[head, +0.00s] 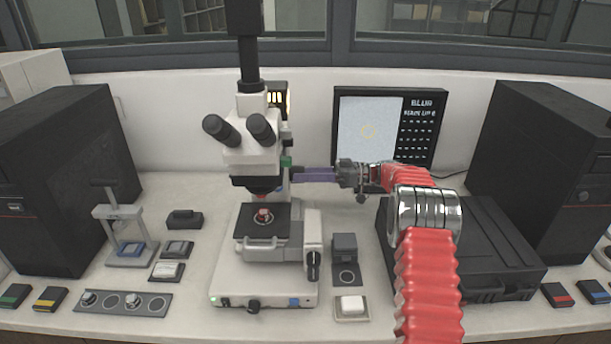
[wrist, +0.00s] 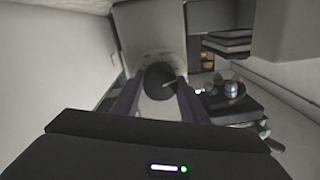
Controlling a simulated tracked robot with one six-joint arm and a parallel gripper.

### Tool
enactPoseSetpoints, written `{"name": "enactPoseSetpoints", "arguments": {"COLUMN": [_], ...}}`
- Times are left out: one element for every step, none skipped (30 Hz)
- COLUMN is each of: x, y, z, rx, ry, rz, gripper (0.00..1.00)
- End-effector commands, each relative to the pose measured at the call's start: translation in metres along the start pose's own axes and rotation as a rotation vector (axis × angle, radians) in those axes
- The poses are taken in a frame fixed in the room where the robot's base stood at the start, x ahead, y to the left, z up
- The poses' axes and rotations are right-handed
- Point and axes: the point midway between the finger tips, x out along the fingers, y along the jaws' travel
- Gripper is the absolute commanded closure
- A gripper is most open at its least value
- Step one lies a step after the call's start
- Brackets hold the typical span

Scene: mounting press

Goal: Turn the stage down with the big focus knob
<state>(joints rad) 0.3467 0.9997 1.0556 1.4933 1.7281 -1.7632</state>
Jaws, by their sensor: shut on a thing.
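The white microscope (head: 255,150) stands at the middle of the bench. Its black stage (head: 247,221) carries a small pinkish round piece (head: 264,215) under the objective. My gripper (head: 298,174) reaches in from the right at the side of the microscope's column. In the wrist view, the big focus knob (wrist: 158,77) is a dark round end between the two fingers of my gripper (wrist: 157,98). The jaws are shut on it. In the head view, the fingers and the microscope body mostly hide the knob.
A black case (head: 490,245) lies to the right under the arm. A small hand press (head: 120,225) and several small blocks are at left. Dark computer towers flank the bench.

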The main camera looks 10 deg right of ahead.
Motion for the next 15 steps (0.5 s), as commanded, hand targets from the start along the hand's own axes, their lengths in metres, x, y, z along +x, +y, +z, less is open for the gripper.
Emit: {"name": "enactPoseSetpoints", "arguments": {"x": [0.0009,0.0009,0.0009,0.0009,0.0009,0.0009,0.0009,0.0009,0.0008,0.0008,0.0008,0.0008,0.0008,0.0008,0.0007], "y": [0.0006,0.0006,0.0006,0.0006,0.0006,0.0006,0.0006,0.0007,0.0007,0.0007,0.0007,0.0007,0.0007,0.0007,0.0006], "z": [0.0056,0.0055,0.0055,0.0055,0.0055,0.0054,0.0054,0.0054,0.0054,0.0054,0.0054,0.0053,0.0054,0.0051,0.0045], "rx": [0.004,0.002,0.001,0.0,0.0,0.0,0.001,0.001,0.001,0.001,0.001,0.001,0.001,0.001,0.0], "ry": [-0.006,-0.006,-0.006,-0.007,-0.007,-0.007,-0.007,-0.007,-0.007,-0.007,-0.007,-0.007,-0.007,-0.006,-0.006], "rz": [-0.001,-0.001,-0.001,-0.001,-0.001,-0.001,-0.001,-0.001,-0.001,-0.001,-0.001,-0.001,-0.001,-0.001,-0.001], "gripper": [0.83,0.83,0.83,0.83,0.83,0.83,0.83,0.83,0.83,0.83,0.83,0.6,0.58,0.56,0.53]}}
